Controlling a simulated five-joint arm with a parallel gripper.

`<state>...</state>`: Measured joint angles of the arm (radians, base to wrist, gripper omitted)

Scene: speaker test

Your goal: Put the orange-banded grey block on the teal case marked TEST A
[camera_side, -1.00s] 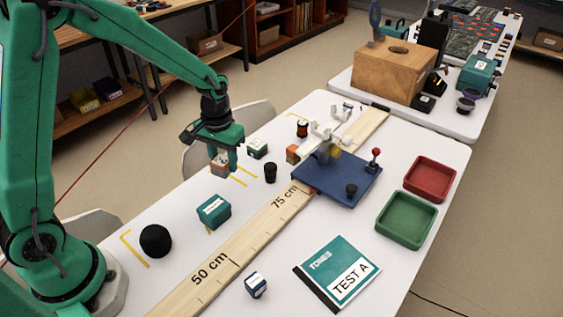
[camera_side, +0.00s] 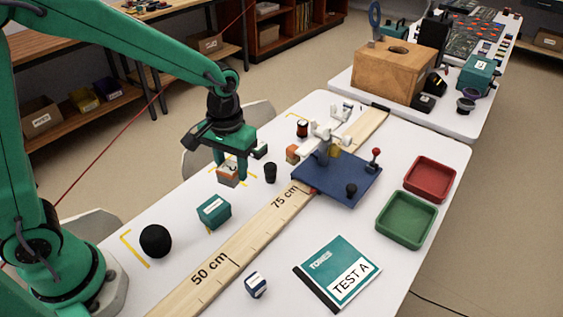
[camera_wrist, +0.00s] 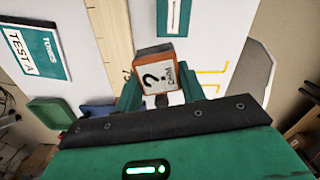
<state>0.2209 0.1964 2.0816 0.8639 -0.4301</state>
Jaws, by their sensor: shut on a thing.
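The orange-banded grey block (camera_side: 228,174) is between the fingers of my gripper (camera_side: 231,173), which is shut on it and holds it over the far left part of the white table. In the wrist view the block (camera_wrist: 158,72) shows a pale face with a black question mark, between my fingers (camera_wrist: 158,88). The teal case marked TEST A (camera_side: 330,262) lies flat near the table's front right edge, well apart from my gripper. It also shows at the upper left of the wrist view (camera_wrist: 45,45). Nothing rests on the case.
A long wooden ruler (camera_side: 225,268) lies between my gripper and the case. A blue platform with a white fixture (camera_side: 355,180), a green tray (camera_side: 406,221) and a red tray (camera_side: 430,179) stand right. A teal box (camera_side: 213,212), black cup (camera_side: 270,173) and blue-white block (camera_side: 256,285) are nearby.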

